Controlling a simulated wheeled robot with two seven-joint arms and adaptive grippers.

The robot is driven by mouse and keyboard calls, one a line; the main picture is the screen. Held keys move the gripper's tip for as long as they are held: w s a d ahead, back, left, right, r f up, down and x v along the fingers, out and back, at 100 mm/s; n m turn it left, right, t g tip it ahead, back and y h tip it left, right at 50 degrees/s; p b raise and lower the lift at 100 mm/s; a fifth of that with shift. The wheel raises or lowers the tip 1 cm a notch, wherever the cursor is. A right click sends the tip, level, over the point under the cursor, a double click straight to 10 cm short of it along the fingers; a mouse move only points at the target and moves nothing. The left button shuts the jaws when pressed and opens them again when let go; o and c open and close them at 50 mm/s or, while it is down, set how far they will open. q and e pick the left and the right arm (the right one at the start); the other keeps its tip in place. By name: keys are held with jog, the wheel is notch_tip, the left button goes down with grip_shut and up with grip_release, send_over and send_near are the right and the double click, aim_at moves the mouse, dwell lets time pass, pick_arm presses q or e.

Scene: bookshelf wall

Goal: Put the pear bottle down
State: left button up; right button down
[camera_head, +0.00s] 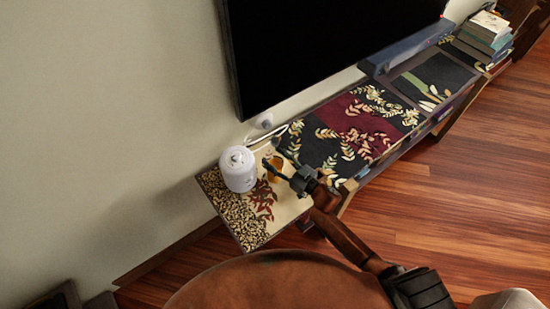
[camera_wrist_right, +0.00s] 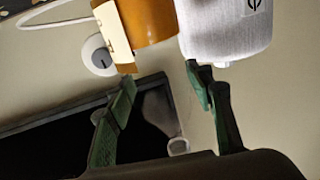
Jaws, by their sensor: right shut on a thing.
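The pear bottle (camera_head: 276,164) is a small amber bottle, partly covered by my right gripper (camera_head: 281,171) in the head view. It stands over the cream, leaf-patterned end of the low bench, close to a white cylinder (camera_head: 239,170). In the right wrist view the bottle (camera_wrist_right: 151,18) is amber with a cream label. My left gripper is not in view.
The patterned bench (camera_head: 238,223) runs along the wall under a black screen (camera_head: 320,45). A white cable (camera_head: 262,137) lies behind the bottle. Books (camera_head: 485,35) are stacked at the far end. The bench's near left end is bare.

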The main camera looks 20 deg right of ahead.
jog(key=c, duration=0.9)
grip_release()
jog(key=shift+f, duration=0.1)
jog(key=shift+c, duration=0.2)
jog(key=v, duration=1.2)
jog(key=shift+p, duration=0.4)
